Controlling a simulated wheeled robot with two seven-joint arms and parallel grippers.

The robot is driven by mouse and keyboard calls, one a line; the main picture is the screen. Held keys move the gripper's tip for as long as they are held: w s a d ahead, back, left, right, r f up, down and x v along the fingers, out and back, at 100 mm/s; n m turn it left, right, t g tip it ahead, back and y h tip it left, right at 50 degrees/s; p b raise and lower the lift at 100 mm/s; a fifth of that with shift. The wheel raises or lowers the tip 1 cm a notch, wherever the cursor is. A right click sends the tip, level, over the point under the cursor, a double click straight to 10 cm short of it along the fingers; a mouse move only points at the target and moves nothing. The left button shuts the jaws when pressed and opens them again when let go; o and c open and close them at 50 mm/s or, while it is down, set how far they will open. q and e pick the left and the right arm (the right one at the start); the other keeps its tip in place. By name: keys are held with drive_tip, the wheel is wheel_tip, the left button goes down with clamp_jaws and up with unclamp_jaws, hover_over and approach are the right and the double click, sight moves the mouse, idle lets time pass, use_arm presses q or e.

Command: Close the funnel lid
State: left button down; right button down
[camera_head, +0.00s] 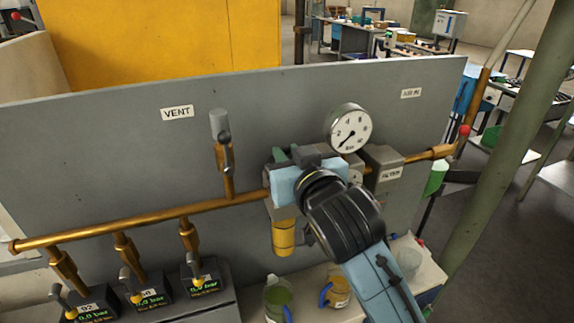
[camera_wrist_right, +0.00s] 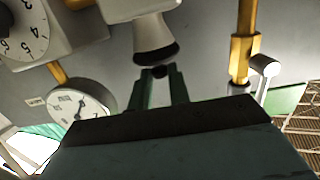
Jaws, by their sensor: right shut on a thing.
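My right gripper (camera_head: 290,155) reaches over the brass pipe in the middle of the grey panel, left of the round gauge. In the head view its wrist hides most of what lies under it. In the right wrist view its two green fingers (camera_wrist_right: 161,84) are close together, with a small dark round knob (camera_wrist_right: 160,71) at their tips. A pale, flared funnel-like part (camera_wrist_right: 154,38) with a dark rim is directly beyond the knob. I cannot tell which part is the lid or how far it stands open. My left gripper is not in view.
The grey panel (camera_head: 90,140) carries a gauge (camera_head: 349,129), a filter box (camera_head: 384,168) and a vent valve (camera_head: 223,150). Several bar displays stand lower left. A green jug (camera_head: 278,298) and a yellow jug (camera_head: 338,288) stand below. A green post (camera_head: 515,130) rises at right.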

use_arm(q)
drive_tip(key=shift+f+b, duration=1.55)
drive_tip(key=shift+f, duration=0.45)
use_arm(e)
drive_tip(key=shift+s+d+f+t+y, duration=0.1)
drive_tip(key=shift+s+f+t+y, duration=0.2)
drive_tip(key=shift+f+t, duration=0.5)
drive_tip(key=shift+r, duration=0.25)
drive_tip(key=c, duration=1.3)
unclamp_jaws()
drive_tip(key=shift+c, duration=0.2)
